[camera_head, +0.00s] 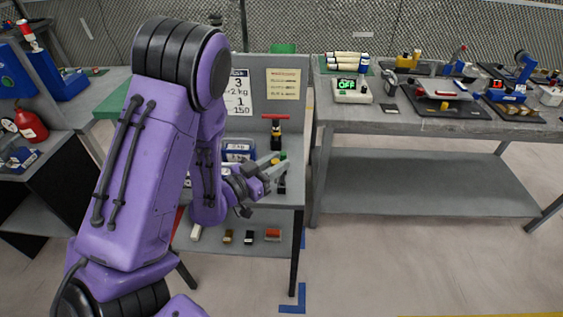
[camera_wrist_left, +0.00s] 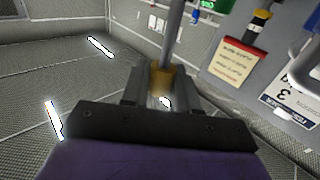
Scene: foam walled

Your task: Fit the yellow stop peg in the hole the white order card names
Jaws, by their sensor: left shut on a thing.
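My left gripper (camera_head: 272,168) is above the grey bench in the head view, near its right edge. In the left wrist view its fingers (camera_wrist_left: 160,90) are shut on a yellow piece, which I take to be the yellow stop peg (camera_wrist_left: 160,76). A grey rod (camera_wrist_left: 173,38) rises beyond the yellow piece; I cannot tell if it belongs to it. The white order card (camera_head: 238,95) hangs on the back panel, partly behind my arm; "3", "2 kg", "1" and "150" are readable. It also shows upside down in the left wrist view (camera_wrist_left: 284,97). No hole is clearly visible. My right gripper is not in view.
A cream note (camera_head: 283,88) hangs beside the card. A blue box (camera_head: 238,147) is partly hidden by my arm. The lower shelf (camera_head: 255,220) holds several small parts. Another cluttered bench (camera_head: 440,124) stands to the right.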

